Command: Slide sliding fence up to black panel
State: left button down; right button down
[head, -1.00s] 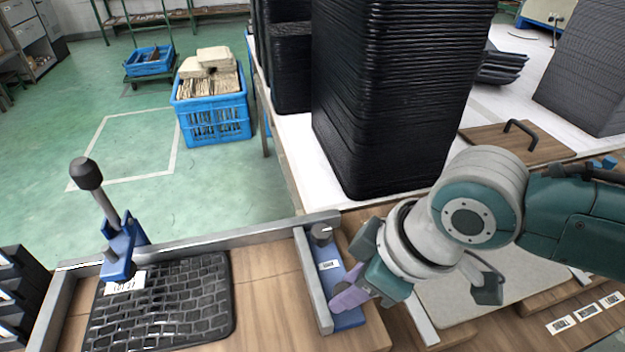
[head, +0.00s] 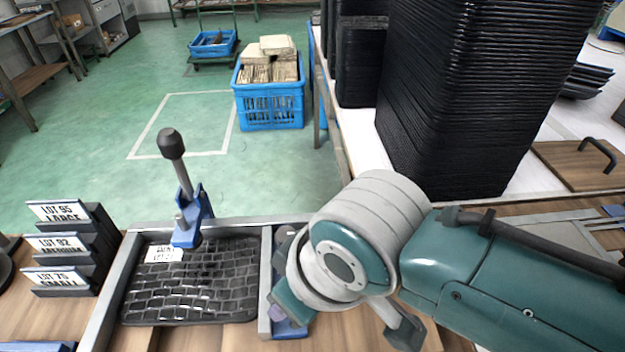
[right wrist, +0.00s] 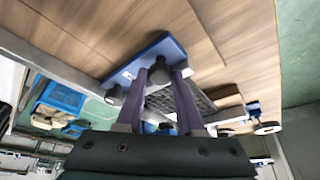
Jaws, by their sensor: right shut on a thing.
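The black panel (head: 190,290), with a brick-like pattern and a white label, lies flat on the wooden bench inside a grey rail frame. The sliding fence (head: 266,285), a grey bar on a blue base, stands along the panel's right edge. They look touching or nearly so; I cannot tell exactly. My right gripper (head: 277,312) is at the fence, its fingers mostly hidden by my arm. In the right wrist view its purple fingers (right wrist: 165,82) are shut on the dark knob (right wrist: 159,68) of the blue base (right wrist: 150,56). My left gripper is out of view.
A blue toggle clamp (head: 190,212) with an upright black handle stands at the panel's back edge. Labelled black racks (head: 75,250) stand at the left. Tall stacks of black trays (head: 470,90) stand behind my right arm.

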jog(key=c, duration=0.5)
grip_release()
jog(key=shift+c, duration=0.2)
jog(key=p+v, duration=0.4)
jog(key=v, duration=0.6)
jog(key=shift+f, duration=0.1)
